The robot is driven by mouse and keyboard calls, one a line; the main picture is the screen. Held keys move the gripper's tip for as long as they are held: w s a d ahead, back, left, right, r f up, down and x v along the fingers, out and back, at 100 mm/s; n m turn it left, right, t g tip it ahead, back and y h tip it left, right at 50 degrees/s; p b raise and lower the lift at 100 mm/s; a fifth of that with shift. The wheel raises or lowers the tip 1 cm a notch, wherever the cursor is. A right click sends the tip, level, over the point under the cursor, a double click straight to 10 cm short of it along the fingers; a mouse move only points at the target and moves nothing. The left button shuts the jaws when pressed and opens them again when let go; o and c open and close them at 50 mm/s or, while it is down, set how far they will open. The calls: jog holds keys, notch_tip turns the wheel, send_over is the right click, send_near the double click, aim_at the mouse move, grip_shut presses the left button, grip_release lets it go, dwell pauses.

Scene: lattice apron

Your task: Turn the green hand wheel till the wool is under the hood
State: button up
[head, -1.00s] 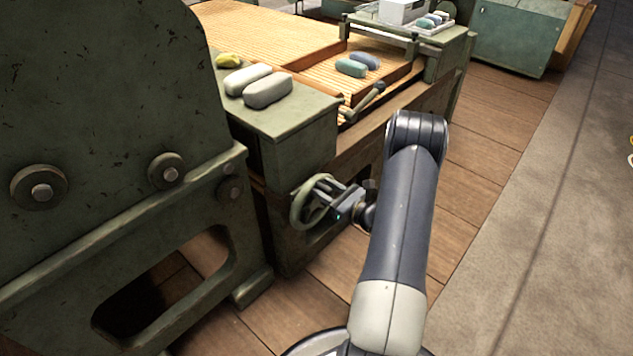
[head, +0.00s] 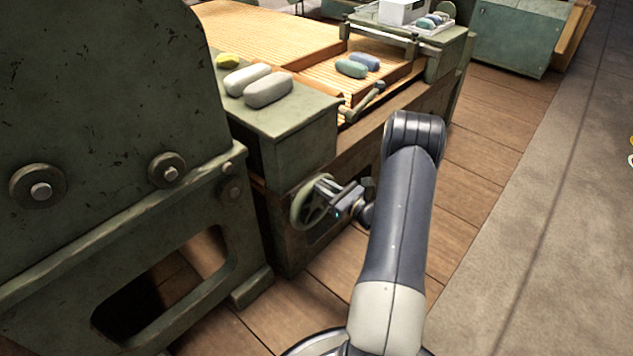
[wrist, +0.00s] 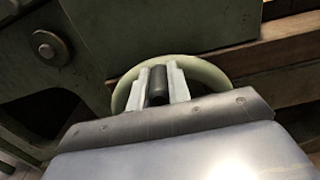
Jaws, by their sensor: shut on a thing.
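The green hand wheel (head: 308,207) is on the side of the wooden-framed machine, low down. My gripper (head: 340,197) is at the wheel's face. In the wrist view my gripper (wrist: 158,86) is shut on the wheel's dark handle (wrist: 158,80), with the pale green rim curving behind. I cannot tell whether the lump rests on the slatted apron (head: 270,30). A teal roll (head: 351,68) and a blue roll (head: 365,62) lie on a lower slatted part.
White and grey rolls (head: 268,90) lie on a green ledge (head: 290,125) above the wheel. A lever (head: 365,103) stands beside the ledge. A tray (head: 430,27) with small rolls and a white box is at the back. Open floor (head: 510,110) lies to the right.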

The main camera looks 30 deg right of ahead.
aim_at(330, 178)
jog(key=d, duration=0.2)
jog(key=w+d+b, duration=0.1)
jog(key=shift+f, duration=0.35)
jog(key=d+f+b, duration=0.1)
jog(key=w+d+f+b, duration=0.1)
jog(key=b, duration=0.1)
jog(key=shift+d+f, duration=0.2)
jog(key=shift+d, duration=0.1)
jog(key=shift+d+r, duration=0.1)
jog(key=shift+d, duration=0.05)
